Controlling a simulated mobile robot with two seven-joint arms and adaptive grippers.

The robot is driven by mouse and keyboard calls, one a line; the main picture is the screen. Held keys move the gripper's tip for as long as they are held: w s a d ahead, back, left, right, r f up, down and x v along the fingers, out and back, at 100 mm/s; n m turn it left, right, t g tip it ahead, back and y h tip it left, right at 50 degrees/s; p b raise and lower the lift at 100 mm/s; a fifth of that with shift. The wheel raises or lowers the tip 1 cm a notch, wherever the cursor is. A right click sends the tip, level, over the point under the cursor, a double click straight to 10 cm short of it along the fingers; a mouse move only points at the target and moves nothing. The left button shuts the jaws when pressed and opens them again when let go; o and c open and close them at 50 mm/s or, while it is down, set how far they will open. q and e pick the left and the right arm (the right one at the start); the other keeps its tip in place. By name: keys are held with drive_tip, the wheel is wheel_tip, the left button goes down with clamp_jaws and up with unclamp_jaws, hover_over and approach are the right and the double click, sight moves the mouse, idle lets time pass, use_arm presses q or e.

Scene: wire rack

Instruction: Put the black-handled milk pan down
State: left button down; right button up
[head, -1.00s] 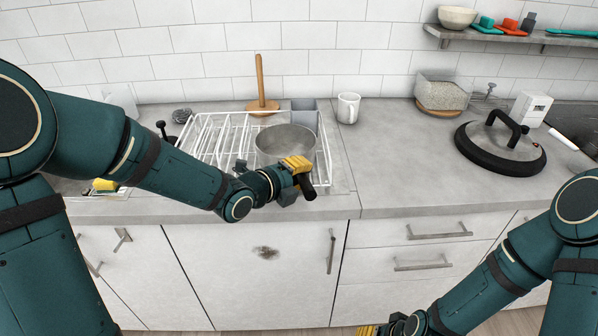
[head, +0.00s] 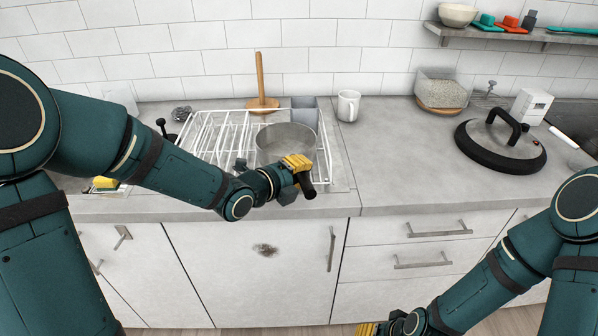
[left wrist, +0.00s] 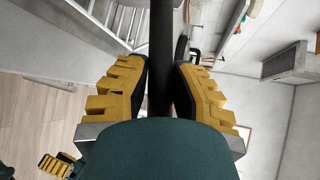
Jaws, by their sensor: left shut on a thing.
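The milk pan (head: 286,142) is a grey metal pan with a black handle (head: 306,184). It is at the right end of the white wire rack (head: 213,135) on the counter; whether its base touches the wires is hidden. My left gripper (head: 297,166), with yellow fingers, is shut on the handle at the pan's front right. In the left wrist view the black handle (left wrist: 162,60) runs between the two yellow fingers. My right gripper (head: 368,329) is low at the bottom edge, in front of the cabinets, only partly in view.
A black-rimmed glass lid (head: 501,142) lies to the right. The counter (head: 395,150) between rack and lid is clear. A shelf (head: 500,34) hangs at upper right.

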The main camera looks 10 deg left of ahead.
use_arm(q)
drive_tip(key=shift+f, duration=0.1)
idle(0.4)
drive_tip(key=shift+f, duration=0.4)
drive_tip(key=c, duration=0.9)
unclamp_jaws()
drive_tip(key=shift+o, duration=0.2)
drive_tip(key=shift+f, duration=0.15)
drive_tip(key=v, duration=0.9)
drive_tip(key=shift+p, duration=0.35)
